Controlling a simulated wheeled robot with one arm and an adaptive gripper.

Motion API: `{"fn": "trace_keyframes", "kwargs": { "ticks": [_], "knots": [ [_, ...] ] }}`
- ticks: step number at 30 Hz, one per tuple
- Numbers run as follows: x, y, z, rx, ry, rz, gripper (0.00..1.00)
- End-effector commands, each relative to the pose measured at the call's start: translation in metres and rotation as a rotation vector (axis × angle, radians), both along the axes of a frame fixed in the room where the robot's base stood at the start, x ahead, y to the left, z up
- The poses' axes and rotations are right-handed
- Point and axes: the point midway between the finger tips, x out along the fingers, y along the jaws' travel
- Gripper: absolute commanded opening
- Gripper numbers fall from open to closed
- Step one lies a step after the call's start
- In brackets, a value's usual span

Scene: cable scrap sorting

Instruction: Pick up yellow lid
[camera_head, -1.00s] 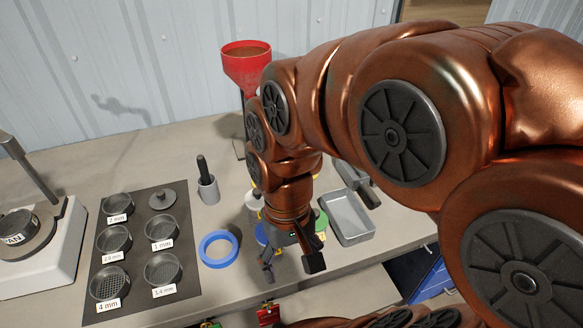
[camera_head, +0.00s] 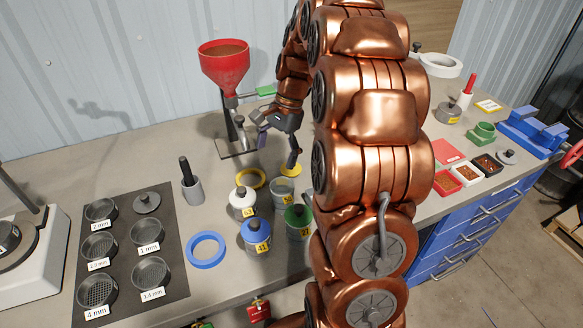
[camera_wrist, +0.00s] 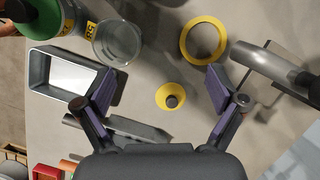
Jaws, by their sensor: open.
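The yellow lid (camera_wrist: 163,93), a small yellow disc with a dark knob, lies on the bench in the wrist view. It sits between and below my two open fingers and is not touched. In the head view the yellow lid (camera_head: 290,170) shows beneath my gripper (camera_head: 278,150), behind the jars. My gripper (camera_wrist: 160,84) is open and empty above it, with the purple-padded fingers to either side of the lid.
A yellow ring (camera_wrist: 186,40) lies near the lid. A clear jar (camera_wrist: 117,45), a green-lidded jar (camera_wrist: 40,18) and a grey tray (camera_wrist: 40,74) are at left. A metal rod-like part (camera_wrist: 270,66) is at right. A red funnel stand (camera_head: 223,66) stands behind.

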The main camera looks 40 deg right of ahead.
Motion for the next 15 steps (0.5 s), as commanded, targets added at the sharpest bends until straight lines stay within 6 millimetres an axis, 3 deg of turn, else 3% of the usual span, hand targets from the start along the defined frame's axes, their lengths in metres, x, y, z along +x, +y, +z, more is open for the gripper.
{"fn": "trace_keyframes", "kwargs": {
  "ticks": [3, 9, 15],
  "knots": [
    [0.017, -0.038, -0.012, 0.023, 0.016, -0.145, 0.95],
    [0.033, -0.086, -0.028, 0.055, 0.038, -0.331, 0.95],
    [0.037, -0.107, -0.037, 0.069, 0.049, -0.413, 0.95]
  ]
}}
